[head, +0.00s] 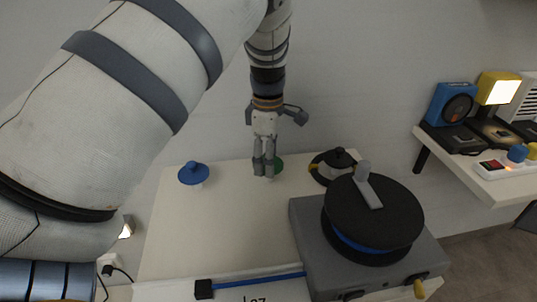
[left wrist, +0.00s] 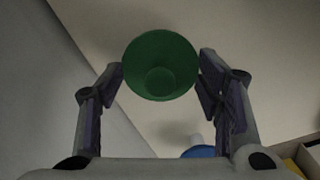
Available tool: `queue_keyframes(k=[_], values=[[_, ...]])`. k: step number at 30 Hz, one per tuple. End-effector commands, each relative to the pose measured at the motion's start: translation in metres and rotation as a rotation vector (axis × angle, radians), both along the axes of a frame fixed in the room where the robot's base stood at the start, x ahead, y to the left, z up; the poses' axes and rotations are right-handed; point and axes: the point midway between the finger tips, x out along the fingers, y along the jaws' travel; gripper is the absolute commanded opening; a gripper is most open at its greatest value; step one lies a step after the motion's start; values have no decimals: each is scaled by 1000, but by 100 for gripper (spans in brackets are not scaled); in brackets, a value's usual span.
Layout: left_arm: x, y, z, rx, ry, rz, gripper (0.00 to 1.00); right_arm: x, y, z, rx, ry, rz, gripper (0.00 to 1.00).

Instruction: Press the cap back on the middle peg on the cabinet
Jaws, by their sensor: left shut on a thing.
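My left gripper (head: 264,168) is shut on a green cap (head: 278,165) above the back of the cabinet (head: 225,225). In the left wrist view the round green cap (left wrist: 160,65) sits between the two fingertips (left wrist: 162,78). The gripper points down and hides part of the cap in the head view. The middle peg cannot be made out; the gripper and cap cover that area. A blue cap (head: 193,174) sits on a short pale peg to the left. My right gripper is not in view.
A grey box with a black reel (head: 372,215) stands on the cabinet's front right. A blue strip (head: 260,280) lies along the front. A shelf (head: 510,183) with devices is at right. The cabinet's left middle is clear.

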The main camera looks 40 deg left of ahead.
Motion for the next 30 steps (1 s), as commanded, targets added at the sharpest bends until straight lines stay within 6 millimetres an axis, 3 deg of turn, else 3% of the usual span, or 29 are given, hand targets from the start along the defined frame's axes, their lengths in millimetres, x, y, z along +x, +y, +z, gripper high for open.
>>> queue_keyframes(k=[11, 12, 15, 22, 24, 30], values=[[0, 0, -4, 0, 0, 0, 43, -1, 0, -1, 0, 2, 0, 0], [0, 0, -4, 0, 0, 0, 66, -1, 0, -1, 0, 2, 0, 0], [0, 0, -4, 0, 0, 0, 83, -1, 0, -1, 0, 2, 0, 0], [0, 0, -4, 0, 0, 0, 83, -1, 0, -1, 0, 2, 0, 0], [0, 0, -4, 0, 0, 0, 98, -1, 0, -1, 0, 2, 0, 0], [0, 0, -4, 0, 0, 0, 100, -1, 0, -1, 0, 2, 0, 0]])
